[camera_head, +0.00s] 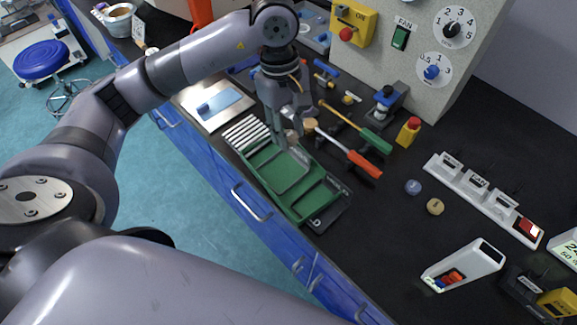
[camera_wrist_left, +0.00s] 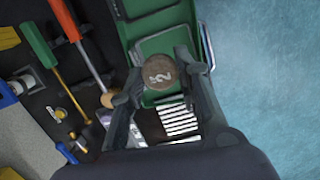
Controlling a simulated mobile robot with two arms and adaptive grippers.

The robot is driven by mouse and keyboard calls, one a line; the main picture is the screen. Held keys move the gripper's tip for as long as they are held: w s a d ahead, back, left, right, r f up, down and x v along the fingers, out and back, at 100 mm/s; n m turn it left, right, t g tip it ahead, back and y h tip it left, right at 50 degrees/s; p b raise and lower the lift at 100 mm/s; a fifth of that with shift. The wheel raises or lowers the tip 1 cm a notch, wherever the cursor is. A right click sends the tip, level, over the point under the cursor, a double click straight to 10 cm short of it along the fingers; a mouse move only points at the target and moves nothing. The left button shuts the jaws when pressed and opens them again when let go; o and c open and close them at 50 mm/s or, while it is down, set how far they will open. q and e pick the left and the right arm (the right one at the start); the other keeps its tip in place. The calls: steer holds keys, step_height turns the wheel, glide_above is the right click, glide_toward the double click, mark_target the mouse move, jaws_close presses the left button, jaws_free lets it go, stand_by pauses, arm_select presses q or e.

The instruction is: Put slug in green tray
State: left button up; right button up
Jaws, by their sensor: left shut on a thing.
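The slug (camera_wrist_left: 160,73) is a brown disc marked with a 2. It sits between the fingertips of my left gripper (camera_head: 288,135), which is shut on it. In the head view the slug is mostly hidden by the fingers. The green tray (camera_head: 304,186) lies on the black bench near its front edge and is divided into compartments. In the left wrist view the tray (camera_wrist_left: 158,22) shows behind the slug. The gripper points down over the far side of the tray; I cannot tell the height gap. My right gripper is not in view.
White strips (camera_head: 246,132) lie at the tray's left end. A red-handled tool (camera_head: 362,163) and a green-handled tool (camera_head: 374,141) lie close behind the tray. A blue disc (camera_head: 413,187) and a tan disc (camera_head: 435,206) lie to the right, with clear bench around them.

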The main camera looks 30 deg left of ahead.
arm_select(q)
steer(key=p, duration=0.1)
glide_above(290, 176)
steer(key=f, duration=0.9)
steer(key=shift+w+a, duration=0.1)
steer(key=shift+a, duration=0.2)
steer(key=shift+f, duration=0.55)
step_height(290, 176, down, 4)
steer(key=shift+r+p, duration=0.15)
steer(key=shift+p, duration=0.25)
steer(key=o, duration=0.9)
steer(key=shift+c, duration=0.2)
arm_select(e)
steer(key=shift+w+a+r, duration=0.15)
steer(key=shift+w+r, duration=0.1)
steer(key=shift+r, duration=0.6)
